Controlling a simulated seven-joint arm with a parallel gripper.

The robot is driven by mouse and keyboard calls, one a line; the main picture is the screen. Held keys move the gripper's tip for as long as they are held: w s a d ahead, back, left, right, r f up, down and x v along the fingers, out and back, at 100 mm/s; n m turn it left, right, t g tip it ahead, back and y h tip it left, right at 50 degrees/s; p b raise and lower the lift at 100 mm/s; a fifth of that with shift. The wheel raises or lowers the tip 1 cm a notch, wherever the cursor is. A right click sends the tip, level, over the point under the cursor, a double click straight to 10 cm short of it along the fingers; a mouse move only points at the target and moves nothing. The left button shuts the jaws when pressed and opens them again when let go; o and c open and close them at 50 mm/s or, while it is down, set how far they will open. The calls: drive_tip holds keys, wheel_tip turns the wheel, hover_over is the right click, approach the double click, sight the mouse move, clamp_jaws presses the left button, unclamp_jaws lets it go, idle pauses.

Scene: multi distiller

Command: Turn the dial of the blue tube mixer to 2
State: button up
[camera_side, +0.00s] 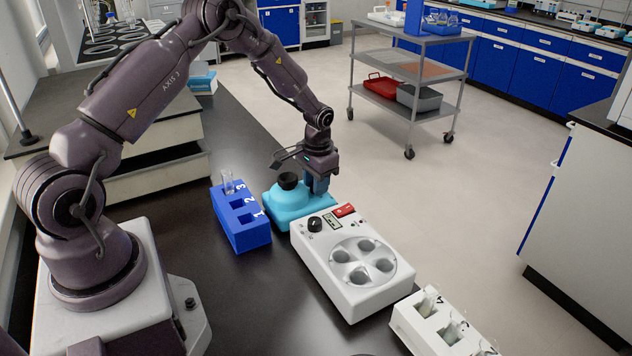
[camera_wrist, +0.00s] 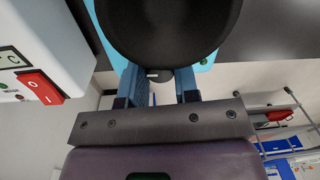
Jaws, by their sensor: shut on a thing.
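The light-blue tube mixer (camera_side: 287,207) stands on the dark bench in the side view, with a black round cup (camera_side: 288,181) on top. In the wrist view the cup (camera_wrist: 170,25) fills the top and hides much of the mixer's blue body (camera_wrist: 207,55). My gripper (camera_side: 318,188) points down at the mixer's right-hand side. In the wrist view its two fingers (camera_wrist: 155,88) reach in under the cup's edge, shut on the mixer's dial. The dial is almost wholly hidden, so the number it points to cannot be read.
A blue numbered tube rack (camera_side: 240,218) holding a clear tube stands left of the mixer. A white machine (camera_side: 345,290) with a black knob, red switch and round four-hole plate stands close in front. A white rack (camera_side: 415,335) lies beyond it. A trolley (camera_side: 415,50) stands behind.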

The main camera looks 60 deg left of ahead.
drive_tip(key=shift+m, duration=2.5)
drive_tip(key=shift+r, duration=0.1)
drive_tip(key=o, duration=0.9)
drive_tip(key=r, duration=1.3)
drive_tip(key=shift+s+d, duration=0.15)
drive_tip(key=shift+d, duration=0.15)
